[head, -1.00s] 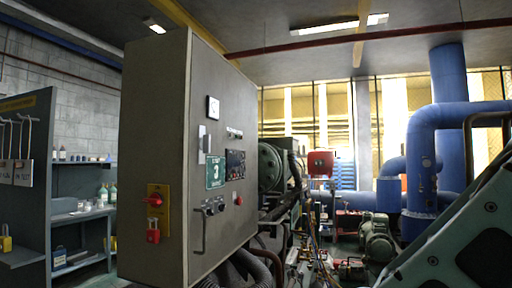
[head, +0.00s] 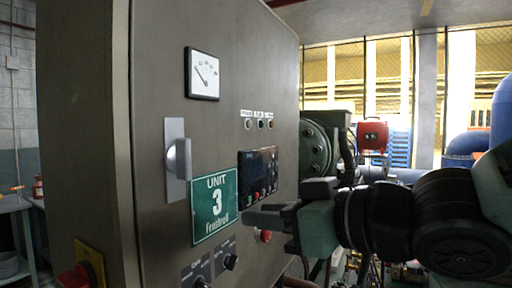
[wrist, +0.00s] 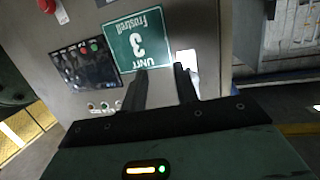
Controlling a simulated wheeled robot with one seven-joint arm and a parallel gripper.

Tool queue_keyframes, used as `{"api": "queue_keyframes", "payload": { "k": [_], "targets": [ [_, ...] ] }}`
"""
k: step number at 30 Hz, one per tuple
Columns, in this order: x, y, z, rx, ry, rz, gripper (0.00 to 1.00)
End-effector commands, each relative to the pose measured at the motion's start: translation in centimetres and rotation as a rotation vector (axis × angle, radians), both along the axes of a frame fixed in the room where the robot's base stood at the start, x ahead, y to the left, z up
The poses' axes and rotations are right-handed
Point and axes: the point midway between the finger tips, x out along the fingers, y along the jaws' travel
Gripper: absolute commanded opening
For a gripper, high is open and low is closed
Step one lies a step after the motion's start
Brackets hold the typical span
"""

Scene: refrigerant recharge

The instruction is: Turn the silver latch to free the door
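The silver latch (head: 178,160) is an upright handle on a pale plate, on the grey cabinet door (head: 160,85), which looks shut. My gripper (head: 275,203) is right of the latch in the head view, beside the green "Unit 3" sign (head: 214,206), and apart from the latch. In the wrist view, the picture is upside down; my gripper (wrist: 160,70) has its two dark fingers apart with nothing between them. The latch plate (wrist: 188,58) shows just beyond the right finger, partly hidden by it.
A gauge (head: 202,74) is above the latch. A dark control panel (head: 257,177) and lamps (head: 260,124) are right of it. Knobs (head: 231,262) and a red switch on a yellow plate (head: 75,275) are below. Pipes and machinery stand behind on the right.

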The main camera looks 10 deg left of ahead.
Motion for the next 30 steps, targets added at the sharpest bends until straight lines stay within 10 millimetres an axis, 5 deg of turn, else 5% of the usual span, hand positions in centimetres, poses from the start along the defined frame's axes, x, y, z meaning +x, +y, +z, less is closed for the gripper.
{"api": "queue_keyframes", "payload": {
  "k": [1, 3, 7, 30],
  "targets": [
    [-0.5, 0.7, 2.7, 0.046, -0.029, 0.045, 0.30],
    [-1.1, 1.3, 4.9, 0.100, -0.060, 0.098, 0.30],
    [-1.9, 1.8, 6.8, 0.152, -0.088, 0.157, 0.30],
    [0.8, 8.8, 6.9, 0.160, -0.092, 0.168, 0.30]
  ]
}}
